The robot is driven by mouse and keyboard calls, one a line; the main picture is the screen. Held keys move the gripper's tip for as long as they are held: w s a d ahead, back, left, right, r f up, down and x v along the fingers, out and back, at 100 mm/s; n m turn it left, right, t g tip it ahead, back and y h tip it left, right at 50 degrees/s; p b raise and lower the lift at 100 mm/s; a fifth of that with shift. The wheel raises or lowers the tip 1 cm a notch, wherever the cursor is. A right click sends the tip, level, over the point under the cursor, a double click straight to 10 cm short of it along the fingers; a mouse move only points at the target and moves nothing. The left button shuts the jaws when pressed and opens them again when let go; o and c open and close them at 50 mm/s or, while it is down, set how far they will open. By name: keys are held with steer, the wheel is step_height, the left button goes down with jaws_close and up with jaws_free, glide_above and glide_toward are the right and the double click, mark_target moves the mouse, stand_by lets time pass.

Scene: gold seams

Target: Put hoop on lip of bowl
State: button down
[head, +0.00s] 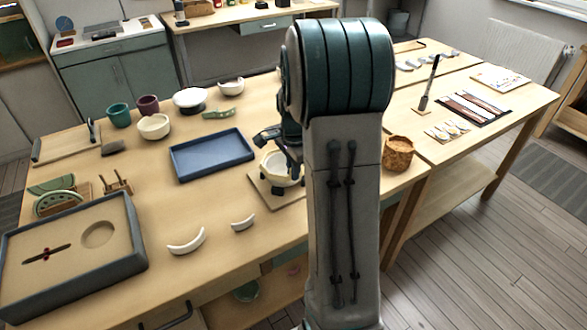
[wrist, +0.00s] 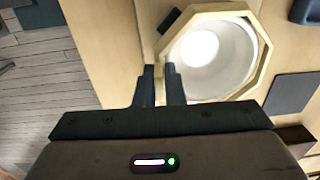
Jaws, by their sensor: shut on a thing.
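The hoop (wrist: 215,8) is a pale, many-sided ring seen from above in the wrist view. The white bowl (wrist: 222,68) shows through it, its opening roughly centred inside the ring. My gripper (wrist: 160,72) is shut on the hoop's near-left side; the fingers hide that part of it. In the head view my gripper (head: 291,160) is at the bowl (head: 277,177), which stands on a square wooden board (head: 265,190). The hoop is too small and covered there to tell apart from the bowl's rim. I cannot tell whether the hoop touches the lip or hovers just above.
A blue tray (head: 211,155) lies left of the bowl. Two curved white pieces (head: 187,241) lie at the table's front. A cork-coloured pot (head: 398,153) stands right of my arm. Cups and bowls (head: 154,126) stand at the back left. A sand tray (head: 70,255) sits front left.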

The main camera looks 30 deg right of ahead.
stand_by(0.3)
steer(key=c, duration=1)
jaws_free()
steer(key=shift+o, duration=0.2)
steer(key=shift+r+p, duration=2.3)
steer(key=shift+r, duration=0.65)
